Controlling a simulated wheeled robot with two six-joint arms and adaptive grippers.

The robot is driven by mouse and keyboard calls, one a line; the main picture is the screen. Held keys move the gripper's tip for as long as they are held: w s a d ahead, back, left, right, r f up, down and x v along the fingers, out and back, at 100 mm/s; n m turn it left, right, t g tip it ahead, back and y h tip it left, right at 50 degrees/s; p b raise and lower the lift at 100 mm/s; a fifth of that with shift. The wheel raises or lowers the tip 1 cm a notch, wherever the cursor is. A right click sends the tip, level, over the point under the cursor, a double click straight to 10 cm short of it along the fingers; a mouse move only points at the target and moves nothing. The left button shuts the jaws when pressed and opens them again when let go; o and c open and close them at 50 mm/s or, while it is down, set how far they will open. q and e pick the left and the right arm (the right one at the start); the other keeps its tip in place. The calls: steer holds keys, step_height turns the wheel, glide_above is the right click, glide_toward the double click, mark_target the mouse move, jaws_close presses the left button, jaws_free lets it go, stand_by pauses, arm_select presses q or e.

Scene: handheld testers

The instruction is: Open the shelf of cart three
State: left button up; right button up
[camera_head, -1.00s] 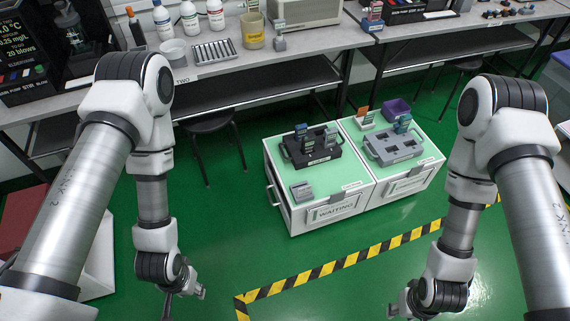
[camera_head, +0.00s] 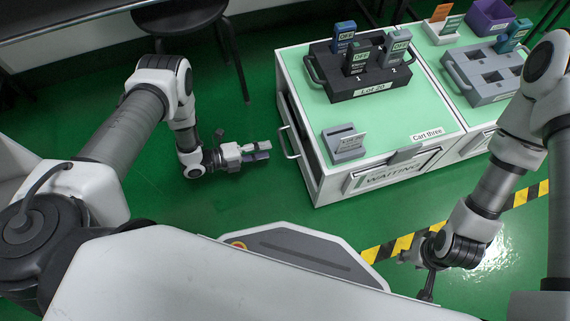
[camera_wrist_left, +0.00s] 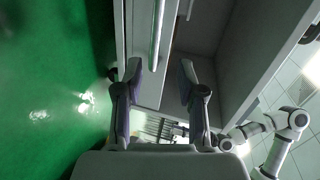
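Cart three (camera_head: 440,105) is a white cart with a green top and a "Cart three" label. A bar handle (camera_head: 289,142) stands out from its left side. My left gripper (camera_head: 264,151) is just left of this handle, with a small gap in the head view. In the left wrist view, my left gripper (camera_wrist_left: 160,72) has its fingers spread. The handle bar (camera_wrist_left: 157,35) lies between the finger lines, beyond the tips. My right gripper (camera_head: 416,262) hangs in front of the cart, over the striped floor line; its fingers are unclear.
On the cart stand a dark tester tray (camera_head: 372,88) marked Lot 20 and a small grey holder (camera_head: 344,149). A second cart with a grey tray (camera_head: 478,85) adjoins on the right. A black stool (camera_head: 182,22) stands behind my left arm. Green floor around my left gripper is clear.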

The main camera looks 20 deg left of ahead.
mark_target(285, 147)
arm_select(q)
steer(key=shift+m+h, duration=0.4)
steer(key=shift+m, duration=0.2)
steer(key=b+x, duration=0.1)
steer(key=x, duration=0.1)
steer(key=b+x, duration=0.1)
steer(key=x, duration=0.2)
steer(key=f+b+x, duration=0.1)
steer(key=x, duration=0.1)
steer(key=shift+d+f+b, duration=0.15)
steer(key=shift+d+b, duration=0.1)
steer(key=shift+b, duration=0.05)
jaws_close()
arm_select(e)
step_height(285, 147, down, 5)
steer(key=shift+w+r, duration=0.1)
steer(key=shift+r, duration=0.05)
